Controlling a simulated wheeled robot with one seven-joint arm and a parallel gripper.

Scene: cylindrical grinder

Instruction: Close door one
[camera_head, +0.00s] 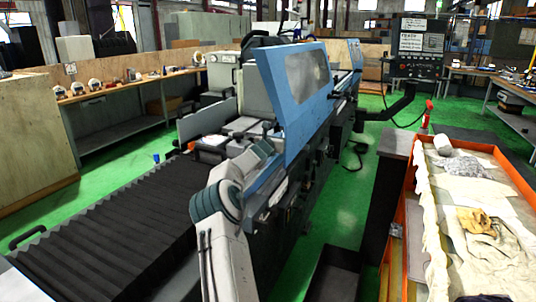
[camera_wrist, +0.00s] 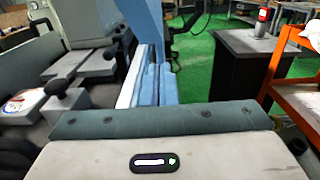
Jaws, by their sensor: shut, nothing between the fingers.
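A blue upright part of the machine also shows in the wrist view (camera_wrist: 143,27), at the top middle. A smaller blue panel (camera_head: 355,55) stands farther back along the machine. No label tells which is door one. My white and dark teal arm rises in front of the near blue panel. My gripper's fingers show in neither view; contact with the door cannot be seen.
A black ribbed bellows cover (camera_head: 95,235) fills the lower left. A control panel (camera_head: 416,50) hangs behind at the right. A dark cabinet (camera_head: 395,190) and an orange-rimmed tray with cloths (camera_head: 508,168) stand right of the machine. Green floor (camera_head: 345,200) lies between.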

